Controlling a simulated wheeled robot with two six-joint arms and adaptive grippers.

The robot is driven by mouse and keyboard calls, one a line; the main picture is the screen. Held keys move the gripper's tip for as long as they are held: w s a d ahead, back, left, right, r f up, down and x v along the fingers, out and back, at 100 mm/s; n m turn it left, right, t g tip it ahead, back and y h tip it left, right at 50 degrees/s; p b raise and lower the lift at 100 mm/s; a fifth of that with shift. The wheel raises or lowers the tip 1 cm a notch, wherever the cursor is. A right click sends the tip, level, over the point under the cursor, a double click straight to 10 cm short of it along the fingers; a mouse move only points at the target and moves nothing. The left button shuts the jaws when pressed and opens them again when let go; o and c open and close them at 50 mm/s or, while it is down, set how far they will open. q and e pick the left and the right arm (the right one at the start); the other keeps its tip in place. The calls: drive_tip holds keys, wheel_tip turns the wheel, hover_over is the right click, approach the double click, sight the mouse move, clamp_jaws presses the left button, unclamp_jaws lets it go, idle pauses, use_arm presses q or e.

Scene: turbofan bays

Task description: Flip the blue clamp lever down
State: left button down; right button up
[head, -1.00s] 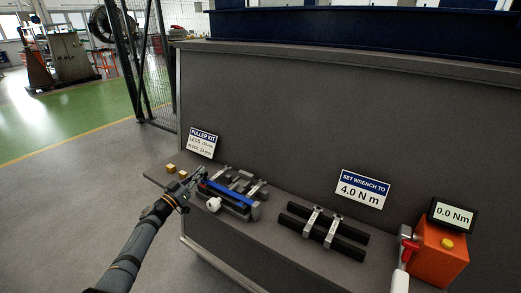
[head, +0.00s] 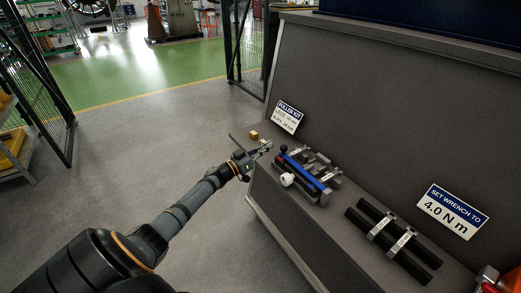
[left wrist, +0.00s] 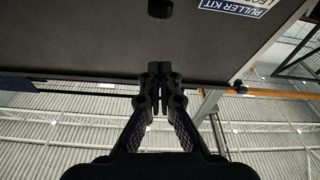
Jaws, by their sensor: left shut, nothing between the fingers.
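In the head view the blue clamp lever (head: 308,173) is a long blue bar lying along the clamp fixture on the grey bench ledge.
A puller kit sign (head: 286,117) stands behind. Two black bars with metal brackets (head: 393,240) lie to the right, by a torque sign (head: 452,212). Open floor (head: 150,135) is left of the bench.

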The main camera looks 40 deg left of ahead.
use_arm(q)
drive_tip(key=shift+v, duration=1.4)
